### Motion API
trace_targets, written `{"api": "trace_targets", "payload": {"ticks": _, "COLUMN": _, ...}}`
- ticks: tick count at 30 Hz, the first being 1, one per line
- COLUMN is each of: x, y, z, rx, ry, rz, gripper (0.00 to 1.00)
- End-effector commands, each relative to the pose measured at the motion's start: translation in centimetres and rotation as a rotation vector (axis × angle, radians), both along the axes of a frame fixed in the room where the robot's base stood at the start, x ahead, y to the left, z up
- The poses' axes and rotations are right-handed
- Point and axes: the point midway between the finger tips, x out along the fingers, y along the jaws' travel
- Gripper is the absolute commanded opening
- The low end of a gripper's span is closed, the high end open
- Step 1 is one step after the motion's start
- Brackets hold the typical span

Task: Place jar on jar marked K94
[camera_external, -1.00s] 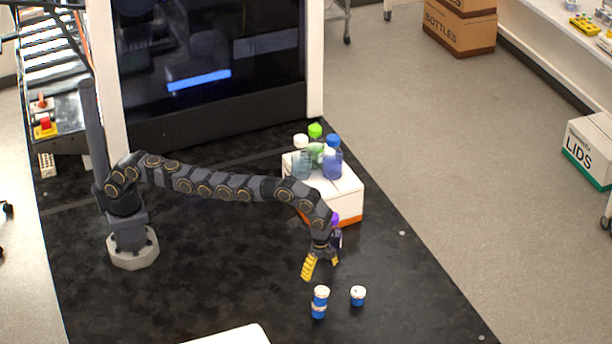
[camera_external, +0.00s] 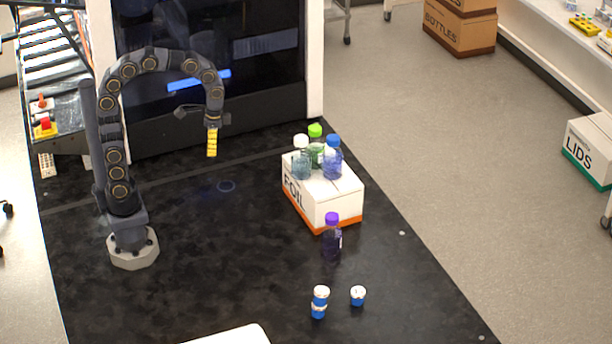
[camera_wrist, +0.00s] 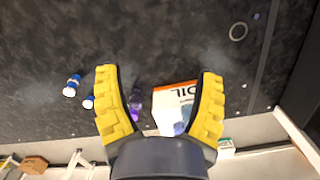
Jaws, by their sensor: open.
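Two small blue jars with white lids stand stacked on the black mat, an upper jar (camera_external: 321,292) on a lower jar (camera_external: 318,311). A third blue jar (camera_external: 358,295) with a white lid stands alone just to their right. The markings on the jars are too small to read. In the wrist view the stack (camera_wrist: 72,85) and the single jar (camera_wrist: 88,102) show at the left. My gripper (camera_external: 211,143) is raised well away from the jars, up and to their left, near the dark cabinet. Its yellow fingers (camera_wrist: 160,97) are spread apart with nothing held between them.
A purple-capped bottle (camera_external: 332,237) stands in front of the white foil box (camera_external: 343,203). Several bottles with white, green and blue caps stand on the box. A white object (camera_external: 235,336) lies at the front edge.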

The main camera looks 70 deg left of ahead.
Motion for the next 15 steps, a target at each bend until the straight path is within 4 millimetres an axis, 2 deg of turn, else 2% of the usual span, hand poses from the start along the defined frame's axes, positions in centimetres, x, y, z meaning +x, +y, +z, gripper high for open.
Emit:
{"api": "trace_targets", "payload": {"ticks": 1, "x": -2.5, "y": 1.4, "z": 0.0, "rx": 0.003, "ry": 0.002, "rz": 0.052, "gripper": 0.68}}
{"api": "trace_targets", "payload": {"ticks": 6, "x": -9.7, "y": 4.1, "z": -1.4, "rx": 0.009, "ry": 0.013, "rz": 0.2, "gripper": 0.68}}
{"api": "trace_targets", "payload": {"ticks": 9, "x": -12.6, "y": 4.7, "z": -2.3, "rx": 0.005, "ry": 0.015, "rz": 0.26, "gripper": 0.68}}
{"api": "trace_targets", "payload": {"ticks": 12, "x": -14.4, "y": 5.0, "z": -2.9, "rx": 0.007, "ry": 0.014, "rz": 0.298, "gripper": 0.68}}
{"api": "trace_targets", "payload": {"ticks": 15, "x": -15.2, "y": 5.1, "z": -3.2, "rx": 0.008, "ry": 0.014, "rz": 0.316, "gripper": 0.68}}
